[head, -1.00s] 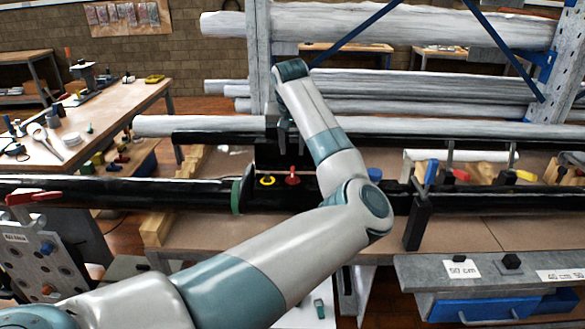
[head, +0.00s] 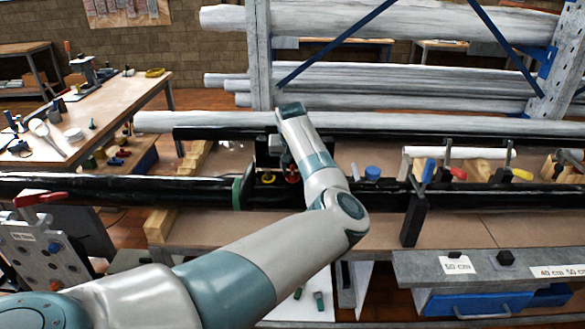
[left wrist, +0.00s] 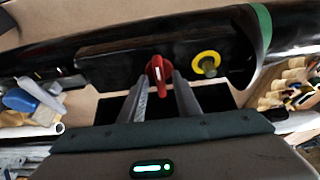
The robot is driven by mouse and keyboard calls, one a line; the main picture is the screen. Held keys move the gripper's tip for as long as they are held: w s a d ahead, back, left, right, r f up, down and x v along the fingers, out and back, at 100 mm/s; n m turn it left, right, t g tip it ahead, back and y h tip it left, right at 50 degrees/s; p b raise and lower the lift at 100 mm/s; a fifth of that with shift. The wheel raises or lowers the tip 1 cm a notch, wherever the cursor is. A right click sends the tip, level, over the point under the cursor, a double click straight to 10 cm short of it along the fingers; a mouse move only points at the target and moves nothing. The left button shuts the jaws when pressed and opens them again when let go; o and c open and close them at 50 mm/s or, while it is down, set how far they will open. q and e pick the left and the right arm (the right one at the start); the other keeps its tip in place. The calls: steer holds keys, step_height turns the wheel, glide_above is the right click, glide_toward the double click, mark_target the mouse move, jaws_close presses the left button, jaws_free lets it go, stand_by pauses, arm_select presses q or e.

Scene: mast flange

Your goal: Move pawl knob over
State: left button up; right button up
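A red knob (head: 292,175) sits on the black housing (head: 251,193) on the bench, just right of a yellow ring with a dark centre (head: 267,179). In the left wrist view the red knob (left wrist: 159,74) shows upright between the fingertips of my left gripper (left wrist: 160,82), with the yellow ring (left wrist: 206,63) to its right. The fingers stand apart, one on each side of the knob; I cannot tell whether they touch it. In the head view my left forearm and wrist partly cover the housing and the gripper. My right gripper is not in view.
A long black tube (head: 110,188) with a green collar (head: 238,192) runs into the housing from the left. A blue cap (head: 373,173) and a black upright post (head: 413,220) stand to the right. A rack of pale pipes (head: 400,85) is behind.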

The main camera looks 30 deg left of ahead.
arm_select(q)
jaws_close()
